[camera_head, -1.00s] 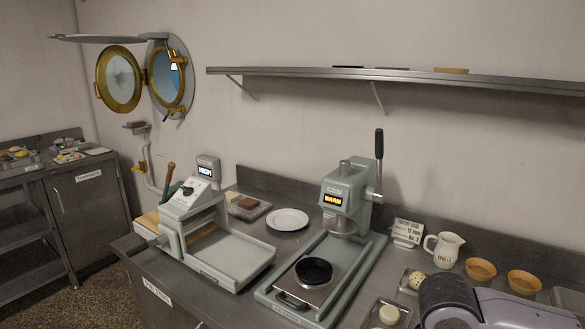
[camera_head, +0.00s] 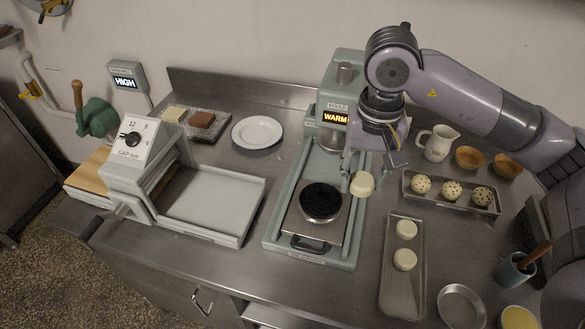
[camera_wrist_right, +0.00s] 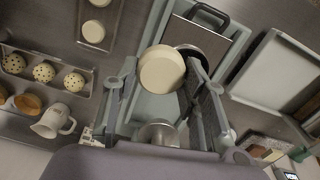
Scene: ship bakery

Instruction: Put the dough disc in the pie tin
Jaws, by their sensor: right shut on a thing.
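My right gripper (camera_head: 366,168) is shut on a pale, thick dough disc (camera_head: 362,184), held above the bench just right of the press. In the right wrist view, the disc (camera_wrist_right: 162,70) sits between the fingers (camera_wrist_right: 165,85). A black round tin or mould (camera_head: 320,201) lies on the press's sliding plate, left of and below the held disc. A shallow, empty metal tin (camera_head: 461,307) stands at the front right. I cannot tell which of these is called the pie tin. Two more dough discs (camera_head: 405,242) lie on a narrow metal tray (camera_head: 403,285). My left gripper is not in view.
The press (camera_head: 341,100) stands behind the plate, close to my right arm. The sheeter (camera_head: 213,200) is at left. A white plate (camera_head: 257,132) lies at the back. A tray of speckled balls (camera_head: 452,190) and a jug (camera_head: 438,143) are at right.

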